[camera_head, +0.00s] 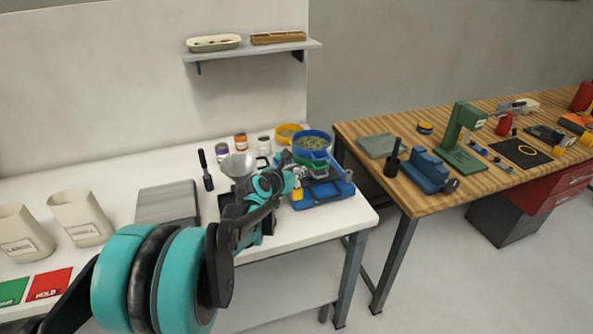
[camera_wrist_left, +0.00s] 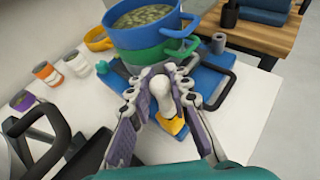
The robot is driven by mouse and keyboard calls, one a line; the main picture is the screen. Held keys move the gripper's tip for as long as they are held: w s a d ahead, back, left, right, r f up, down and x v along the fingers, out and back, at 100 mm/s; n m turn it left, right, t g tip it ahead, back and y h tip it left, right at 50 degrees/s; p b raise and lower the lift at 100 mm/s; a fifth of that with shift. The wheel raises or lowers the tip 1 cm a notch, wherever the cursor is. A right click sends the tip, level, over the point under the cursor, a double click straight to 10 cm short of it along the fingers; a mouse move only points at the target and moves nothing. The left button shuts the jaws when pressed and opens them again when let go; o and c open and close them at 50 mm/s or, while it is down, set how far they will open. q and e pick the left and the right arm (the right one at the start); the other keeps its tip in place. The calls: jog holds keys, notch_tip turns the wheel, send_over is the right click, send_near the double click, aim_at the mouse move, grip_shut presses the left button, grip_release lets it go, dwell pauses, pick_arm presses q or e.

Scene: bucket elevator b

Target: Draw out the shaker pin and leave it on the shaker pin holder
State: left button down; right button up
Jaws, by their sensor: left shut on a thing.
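The shaker has a blue base (camera_head: 334,190) at the right end of the white bench, with a green sieve (camera_wrist_left: 150,48) and a blue sieve (camera_wrist_left: 150,22) of greenish pieces stacked on it. My left gripper (camera_head: 292,174) is at the shaker's front left. In the left wrist view, its fingers (camera_wrist_left: 163,85) close around a pale rounded piece, apparently the shaker pin (camera_wrist_left: 163,97). A yellow part (camera_wrist_left: 172,124) shows just below it. The fingers hide much of the pin, and I cannot tell whether it is still in the shaker. I cannot identify the pin holder for sure.
Small jars (camera_head: 241,141) and a yellow-rimmed pan (camera_head: 288,132) stand behind the shaker. A funnel (camera_head: 240,165) and a black-handled tool (camera_head: 205,168) are to its left. Across a gap, the wooden bench (camera_head: 420,196) carries a black cup (camera_head: 392,165) and a blue vise (camera_head: 428,171).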

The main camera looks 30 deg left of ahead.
pick_arm(q)
jog(key=shift+f+b, duration=0.4)
jog(key=shift+f, duration=0.2)
jog(key=c, duration=1.3)
grip_release()
jog(key=shift+s, duration=0.1)
jog(key=v, duration=1.2)
